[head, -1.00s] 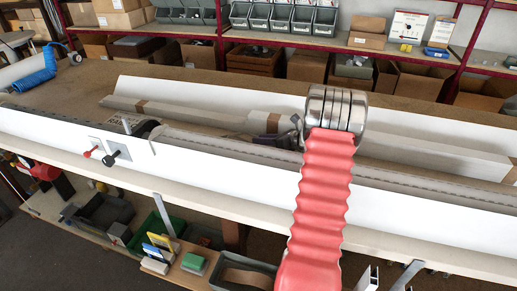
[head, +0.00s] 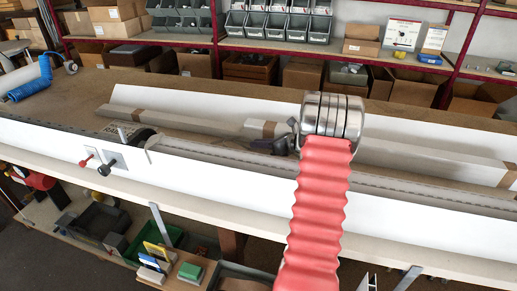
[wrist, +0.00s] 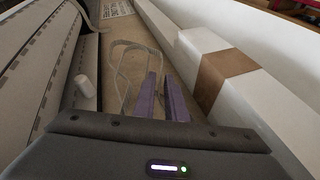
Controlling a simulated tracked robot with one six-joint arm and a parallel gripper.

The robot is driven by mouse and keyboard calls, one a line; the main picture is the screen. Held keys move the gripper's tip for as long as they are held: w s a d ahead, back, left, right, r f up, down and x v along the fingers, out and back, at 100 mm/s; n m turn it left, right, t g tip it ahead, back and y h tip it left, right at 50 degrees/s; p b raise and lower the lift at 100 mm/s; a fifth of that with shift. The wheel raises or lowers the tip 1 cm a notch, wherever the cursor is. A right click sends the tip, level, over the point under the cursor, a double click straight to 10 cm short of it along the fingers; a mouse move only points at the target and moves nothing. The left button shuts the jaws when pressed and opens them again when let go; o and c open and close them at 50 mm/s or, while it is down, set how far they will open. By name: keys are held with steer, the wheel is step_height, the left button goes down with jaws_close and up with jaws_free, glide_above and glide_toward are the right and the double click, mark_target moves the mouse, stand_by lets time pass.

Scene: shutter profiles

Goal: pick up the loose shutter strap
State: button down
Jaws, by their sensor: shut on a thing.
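The shutter strap (wrist: 120,72) is a thin, pale grey loop over the brown bench top in the wrist view. Its lower end runs to the purple fingers of my gripper (wrist: 163,88), which are shut on it. The rest of the loop lies beyond the fingertips. In the head view my gripper (head: 268,146) is small and dark, low behind the long white profile, left of my steel-ringed red arm. The strap cannot be made out there.
A long white box with brown tape (wrist: 228,72) lies close on the right. A slotted grey profile (wrist: 45,55) runs along the left, with a pale knob (wrist: 86,90) near it. A printed label (wrist: 117,8) lies ahead. Shelves with grey bins (head: 275,25) stand behind.

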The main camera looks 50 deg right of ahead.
step_height(320, 180, up, 16)
steer(key=shift+r, duration=0.15)
steer(key=shift+a, duration=0.15)
stand_by(0.7)
